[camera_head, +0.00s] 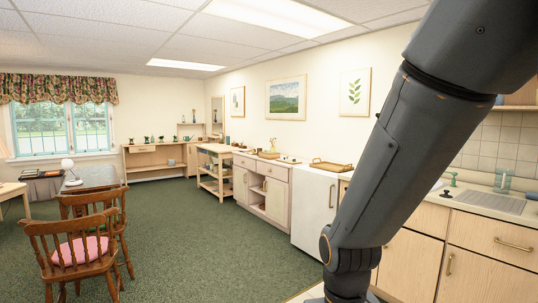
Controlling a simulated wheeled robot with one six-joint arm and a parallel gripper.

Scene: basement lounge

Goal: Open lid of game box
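I cannot make out a game box or its lid in the head view. My dark grey arm fills the right side and reaches down past the lower edge of the picture. My gripper is out of view, so its state does not show. My arm hides part of the counter and cabinets behind it.
Wooden chairs (72,254), one with a pink cushion, stand at left. A white cabinet (314,207) and a wooden cabinet (262,186) line the right wall. A wooden tray (332,166) lies on top. The green carpet (200,250) is open in the middle.

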